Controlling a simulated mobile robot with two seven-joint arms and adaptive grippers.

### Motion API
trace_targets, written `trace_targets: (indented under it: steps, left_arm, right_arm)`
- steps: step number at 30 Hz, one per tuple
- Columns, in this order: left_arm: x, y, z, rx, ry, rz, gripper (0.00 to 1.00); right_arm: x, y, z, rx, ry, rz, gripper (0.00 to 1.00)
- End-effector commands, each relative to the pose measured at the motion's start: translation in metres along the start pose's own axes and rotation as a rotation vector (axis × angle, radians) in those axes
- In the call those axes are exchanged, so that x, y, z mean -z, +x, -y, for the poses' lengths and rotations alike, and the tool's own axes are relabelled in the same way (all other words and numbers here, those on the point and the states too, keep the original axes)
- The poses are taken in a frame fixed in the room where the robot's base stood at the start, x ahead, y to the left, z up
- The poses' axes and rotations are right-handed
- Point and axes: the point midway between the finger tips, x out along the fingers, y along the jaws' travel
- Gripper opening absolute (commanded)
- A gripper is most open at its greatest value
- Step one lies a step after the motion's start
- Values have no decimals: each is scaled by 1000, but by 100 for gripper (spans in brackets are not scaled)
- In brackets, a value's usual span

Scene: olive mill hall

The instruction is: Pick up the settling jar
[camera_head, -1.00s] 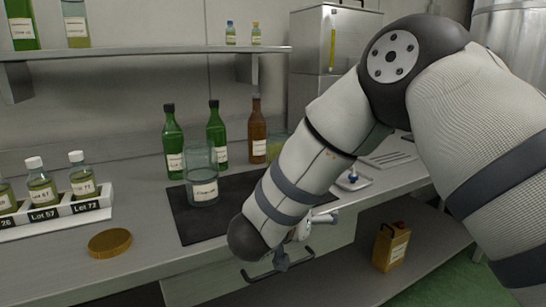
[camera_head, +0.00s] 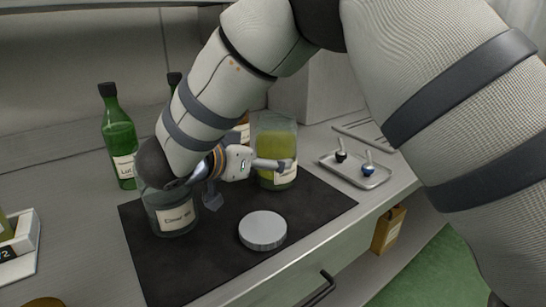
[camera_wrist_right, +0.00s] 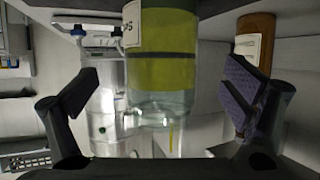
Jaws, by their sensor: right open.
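The jar that looks to be the settling jar (camera_head: 278,140) is a clear glass cylinder of yellow-green liquid with a pale label. It stands upright at the back of the dark mat (camera_head: 315,205). My right gripper (camera_head: 247,182) is open, just left of it in the head view, with one finger overlapping the jar's front. In the right wrist view, the jar (camera_wrist_right: 162,65) shows large between the open fingers (camera_wrist_right: 165,88), with a visible gap on both sides. I cannot tell how deep the jar sits between them. My left gripper is not in view.
A clear-oil jar (camera_head: 172,222) stands close under my right wrist, partly hidden by it. A round grey lid (camera_head: 263,230) lies on the mat in front. A green bottle (camera_head: 119,140) stands behind at left.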

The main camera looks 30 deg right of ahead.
Motion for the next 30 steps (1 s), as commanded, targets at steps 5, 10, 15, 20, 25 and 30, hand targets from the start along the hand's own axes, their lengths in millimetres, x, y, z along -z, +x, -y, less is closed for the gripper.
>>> trace_targets:
  steps: [5, 10, 15, 20, 25, 30]
  left_arm:
    - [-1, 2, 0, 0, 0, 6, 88]
    - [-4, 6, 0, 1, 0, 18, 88]
    - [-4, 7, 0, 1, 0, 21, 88]
    - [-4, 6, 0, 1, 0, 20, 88]
    - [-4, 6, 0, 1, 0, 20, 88]
    - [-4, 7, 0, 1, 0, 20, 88]
  right_arm:
    - [0, 23, 0, -1, 2, 0, 94]
    - [0, 60, 0, -1, 2, 1, 94]
    - [1, 75, 0, 3, 3, -1, 94]
    - [2, 74, 0, 3, 4, -2, 94]
    - [2, 74, 0, 3, 3, -2, 58]
    - [2, 74, 0, 3, 3, -2, 19]
